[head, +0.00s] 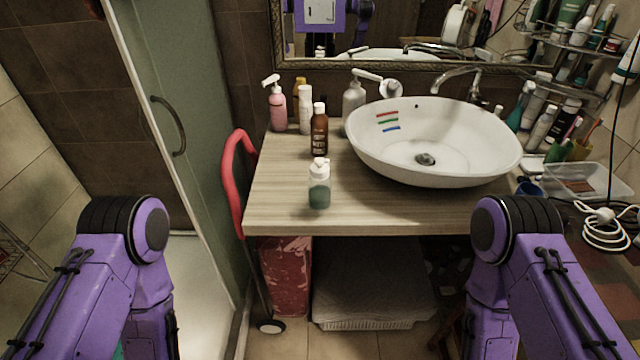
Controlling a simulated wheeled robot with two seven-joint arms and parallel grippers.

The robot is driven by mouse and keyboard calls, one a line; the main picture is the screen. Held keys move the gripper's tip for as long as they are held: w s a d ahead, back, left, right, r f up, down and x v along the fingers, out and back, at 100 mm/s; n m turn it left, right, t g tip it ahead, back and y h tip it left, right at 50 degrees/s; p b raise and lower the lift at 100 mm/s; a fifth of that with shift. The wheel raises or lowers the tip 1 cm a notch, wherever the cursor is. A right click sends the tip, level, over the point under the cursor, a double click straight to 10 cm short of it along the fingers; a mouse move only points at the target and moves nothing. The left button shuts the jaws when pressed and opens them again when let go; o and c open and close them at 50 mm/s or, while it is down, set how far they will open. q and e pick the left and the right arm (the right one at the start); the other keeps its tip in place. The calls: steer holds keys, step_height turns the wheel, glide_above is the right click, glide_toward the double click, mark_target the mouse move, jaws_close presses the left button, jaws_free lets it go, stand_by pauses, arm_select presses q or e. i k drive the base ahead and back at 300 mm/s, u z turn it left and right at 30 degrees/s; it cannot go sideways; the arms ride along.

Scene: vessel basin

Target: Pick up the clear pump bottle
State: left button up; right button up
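A small clear bottle (319,189) with a white pump top and greenish liquid stands upright near the front edge of the wooden counter (277,200). Nothing stands directly in front of it. My two purple arms come in at the lower left and lower right, bent downward in front of the counter. Neither gripper shows in the head view, and neither arm touches the bottle.
A brown bottle (319,132) stands just behind the clear one. A pink pump bottle (277,105) and a white bottle (305,110) stand farther back. The white basin (480,150) fills the counter's right side. A red handle (232,180) rises by the left edge.

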mark_target(319, 191)
steer(key=u, duration=1.35)
steer(key=k, duration=0.75)
steer(key=z, duration=1.25)
steer(key=i, duration=1)
steer(key=z, duration=0.05)
